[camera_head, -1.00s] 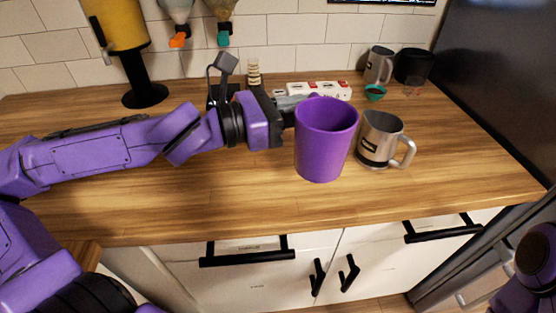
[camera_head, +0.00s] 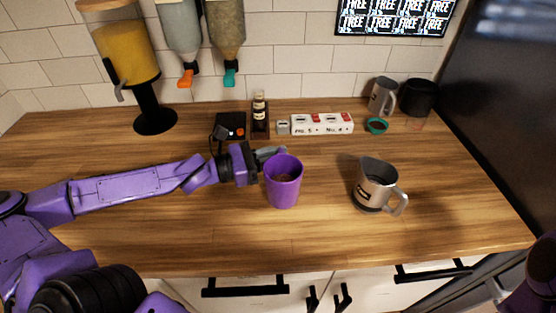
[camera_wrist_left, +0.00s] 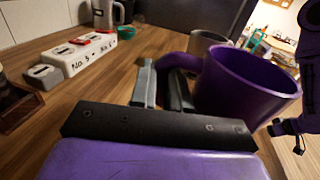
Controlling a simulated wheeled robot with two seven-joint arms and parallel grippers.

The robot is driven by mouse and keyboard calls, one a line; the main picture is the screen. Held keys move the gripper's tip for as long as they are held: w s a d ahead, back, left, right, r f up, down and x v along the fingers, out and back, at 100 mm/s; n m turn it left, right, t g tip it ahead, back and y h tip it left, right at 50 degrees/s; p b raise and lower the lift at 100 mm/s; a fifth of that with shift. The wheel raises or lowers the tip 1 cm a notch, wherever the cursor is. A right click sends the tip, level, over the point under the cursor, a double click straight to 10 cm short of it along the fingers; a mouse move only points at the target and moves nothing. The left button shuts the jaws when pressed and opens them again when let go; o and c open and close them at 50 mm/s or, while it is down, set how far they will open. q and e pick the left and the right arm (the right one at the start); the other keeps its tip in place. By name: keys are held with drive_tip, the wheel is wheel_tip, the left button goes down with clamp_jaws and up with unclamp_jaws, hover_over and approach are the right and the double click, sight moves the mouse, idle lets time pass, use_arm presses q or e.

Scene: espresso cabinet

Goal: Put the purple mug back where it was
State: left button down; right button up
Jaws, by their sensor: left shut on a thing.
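The purple mug (camera_head: 284,185) is upright over the middle of the wooden counter. I cannot tell whether its base touches the wood. My left gripper (camera_head: 268,153) reaches in from the left and is shut on the mug's handle. In the left wrist view the fingers (camera_wrist_left: 163,85) close around the handle beside the purple mug (camera_wrist_left: 245,85), and the mug's base is hidden. Part of my right arm shows at the right edge of the head view. In the left wrist view its dark end (camera_wrist_left: 287,127) is cut off, with jaws unclear.
A steel mug (camera_head: 376,186) stands to the right of the purple mug. Behind are a white labelled block (camera_head: 322,124), a dark bottle stand (camera_head: 260,125), a small green cup (camera_head: 376,126), another steel mug (camera_head: 382,97) and a juice dispenser (camera_head: 127,55). The counter's front is clear.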

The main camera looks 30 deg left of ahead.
sight(275, 166)
use_arm(q)
drive_tip(key=shift+a+f, duration=0.25)
drive_tip(key=shift+f, duration=0.15)
wheel_tip(275, 166, down, 3)
drive_tip(key=b, duration=0.2)
drive_tip(key=shift+f+b, duration=0.15)
drive_tip(key=shift+b, duration=0.2)
drive_tip(key=shift+w, duration=0.15)
drive_tip(key=c, duration=1)
unclamp_jaws()
drive_tip(key=shift+r+p, duration=0.25)
drive_tip(key=shift+p, duration=0.05)
drive_tip(key=p+v, duration=0.3)
drive_tip(key=shift+s+a+r+p, duration=0.2)
drive_tip(key=shift+s+a+p, duration=0.05)
drive_tip(key=shift+s+p, duration=0.1)
drive_tip(key=v, duration=0.4)
drive_tip(key=p+v, duration=0.1)
drive_tip(key=v, duration=0.3)
drive_tip(key=shift+s+a+f, duration=0.1)
drive_tip(key=shift+f, duration=0.15)
